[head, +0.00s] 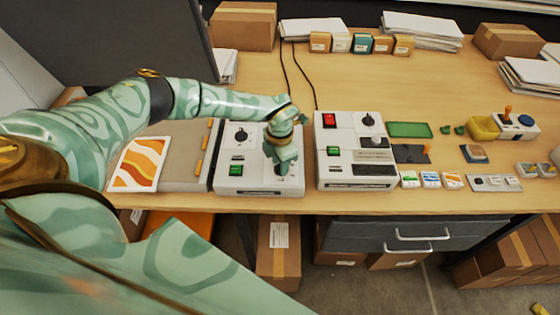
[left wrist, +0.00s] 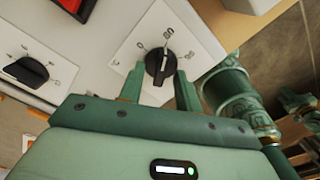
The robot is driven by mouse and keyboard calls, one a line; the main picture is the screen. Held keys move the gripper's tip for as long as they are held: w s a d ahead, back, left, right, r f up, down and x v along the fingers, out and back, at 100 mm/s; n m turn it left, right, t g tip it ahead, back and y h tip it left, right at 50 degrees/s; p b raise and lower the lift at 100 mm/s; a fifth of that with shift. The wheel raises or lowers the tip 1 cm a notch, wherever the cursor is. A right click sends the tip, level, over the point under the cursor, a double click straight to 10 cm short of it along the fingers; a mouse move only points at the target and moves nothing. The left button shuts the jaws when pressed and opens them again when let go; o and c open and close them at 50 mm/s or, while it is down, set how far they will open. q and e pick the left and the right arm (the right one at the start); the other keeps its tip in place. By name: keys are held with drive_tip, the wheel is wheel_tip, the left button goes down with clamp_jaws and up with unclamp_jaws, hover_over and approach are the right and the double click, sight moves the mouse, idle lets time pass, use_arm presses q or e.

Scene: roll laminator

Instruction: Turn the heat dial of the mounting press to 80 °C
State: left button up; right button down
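The left white control unit (head: 230,187) stands on the table beside a grey flat press (head: 188,150) with orange handles. My left gripper (head: 284,165) points down over the unit's right side. In the left wrist view, a black heat dial (left wrist: 159,66) sits on a white plate with printed numbers, one of which looks like 80. The dial's white pointer line is toward its upper end; its exact reading is too small to tell. My left gripper's fingers (left wrist: 160,84) are open, one on each side of the dial, with small gaps visible. My right gripper is not in view.
A second black knob (head: 241,135) is on the same unit. Small cards and boxes lie farther right.

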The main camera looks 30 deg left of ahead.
use_arm(q)
wheel_tip(320, 180, up, 16)
drive_tip(key=shift+r, duration=0.15)
idle(0.6)
